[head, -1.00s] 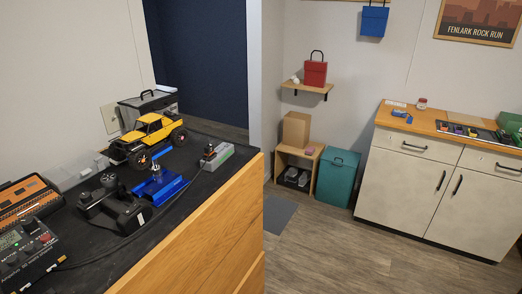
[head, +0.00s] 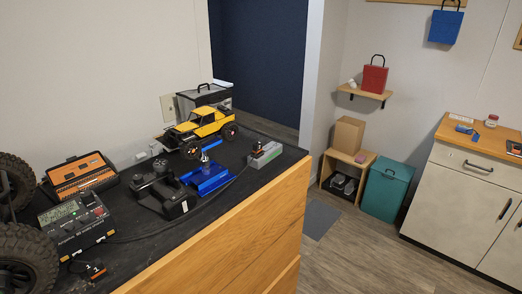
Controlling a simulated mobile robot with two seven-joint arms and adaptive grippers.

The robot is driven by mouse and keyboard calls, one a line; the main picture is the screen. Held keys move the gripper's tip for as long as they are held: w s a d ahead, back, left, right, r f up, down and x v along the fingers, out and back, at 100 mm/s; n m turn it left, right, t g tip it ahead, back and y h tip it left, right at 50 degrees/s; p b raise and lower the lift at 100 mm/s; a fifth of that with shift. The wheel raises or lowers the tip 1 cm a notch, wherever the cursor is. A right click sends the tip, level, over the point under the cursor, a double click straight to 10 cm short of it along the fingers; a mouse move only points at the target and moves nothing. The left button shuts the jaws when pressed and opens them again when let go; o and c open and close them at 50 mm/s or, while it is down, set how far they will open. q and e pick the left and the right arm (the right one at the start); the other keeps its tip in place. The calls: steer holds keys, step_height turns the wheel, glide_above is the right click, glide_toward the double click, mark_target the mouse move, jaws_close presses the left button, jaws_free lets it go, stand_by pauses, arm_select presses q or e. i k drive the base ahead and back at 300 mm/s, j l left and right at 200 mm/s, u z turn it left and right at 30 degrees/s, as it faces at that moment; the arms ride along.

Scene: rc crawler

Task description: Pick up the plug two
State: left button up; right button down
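A small black and orange plug (head: 94,270) with a white mark like a 1 lies on the dark bench top at the lower left, in front of the charger. Another small dark and orange plug-like piece (head: 257,147) sits on the grey and green block (head: 265,156) at the right end of the bench. A black cable runs between the charger and this block. I cannot read a number on that piece, so I cannot tell which is plug two. Neither gripper is in view.
The charger (head: 75,225), an orange and black case (head: 80,176), a black transmitter (head: 163,195), a blue stand (head: 208,178) and a yellow crawler (head: 203,127) crowd the bench (head: 140,248). Big tyres (head: 24,262) stand at the left edge. The floor (head: 345,255) to the right is clear.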

mark_target(259, 151)
steer(key=i+l+u, duration=0.1)
steer(key=l, duration=0.3)
steer(key=i+l, duration=0.2)
steer(key=l, duration=0.2)
steer(key=i+l+u, duration=0.15)
steer(key=l, duration=0.25)
